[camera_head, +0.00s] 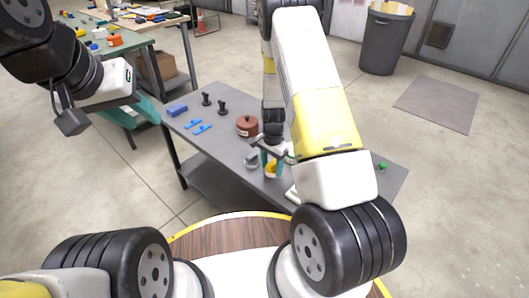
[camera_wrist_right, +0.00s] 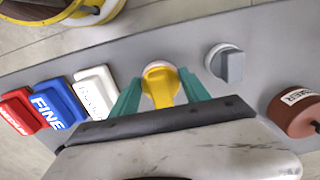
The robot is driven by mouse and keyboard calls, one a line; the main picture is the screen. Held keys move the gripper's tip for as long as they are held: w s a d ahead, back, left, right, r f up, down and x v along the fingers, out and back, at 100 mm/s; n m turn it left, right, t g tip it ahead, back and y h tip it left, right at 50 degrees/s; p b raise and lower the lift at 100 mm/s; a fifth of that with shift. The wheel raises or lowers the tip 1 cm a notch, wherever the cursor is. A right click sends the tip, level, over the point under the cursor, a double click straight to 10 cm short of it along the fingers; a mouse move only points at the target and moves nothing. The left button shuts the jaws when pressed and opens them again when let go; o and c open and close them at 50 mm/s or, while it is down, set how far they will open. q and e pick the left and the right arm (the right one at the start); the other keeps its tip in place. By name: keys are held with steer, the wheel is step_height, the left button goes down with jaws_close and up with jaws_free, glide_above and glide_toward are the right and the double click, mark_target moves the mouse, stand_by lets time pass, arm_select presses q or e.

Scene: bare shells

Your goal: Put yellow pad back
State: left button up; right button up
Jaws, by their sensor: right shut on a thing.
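The yellow pad (camera_wrist_right: 160,84), with a pale round edge, sits between the teal fingers of my right gripper (camera_wrist_right: 160,96) in the right wrist view. The fingers are shut on its narrow part. In the head view the right gripper (camera_head: 272,160) is over the near part of the grey table, with the yellow pad (camera_head: 271,171) low between its fingers. Whether the pad touches the table is unclear. My left gripper (camera_head: 138,110) is off the table's left end, pointing toward it; its finger opening is hard to make out.
On the grey table (camera_head: 222,165) are a grey-knobbed piece (camera_wrist_right: 228,63), a brown labelled cylinder (camera_wrist_right: 297,110), and white (camera_wrist_right: 96,92), blue (camera_wrist_right: 57,103) and red (camera_wrist_right: 20,112) blocks. A bin (camera_head: 386,40) stands behind.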

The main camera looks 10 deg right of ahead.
mark_target(272, 170)
steer(key=shift+w+d, duration=0.1)
steer(key=shift+w, duration=0.2)
steer(key=shift+w+f, duration=0.1)
steer(key=shift+f, duration=1.65)
steer(key=shift+f, duration=0.1)
steer(key=o, duration=1.3)
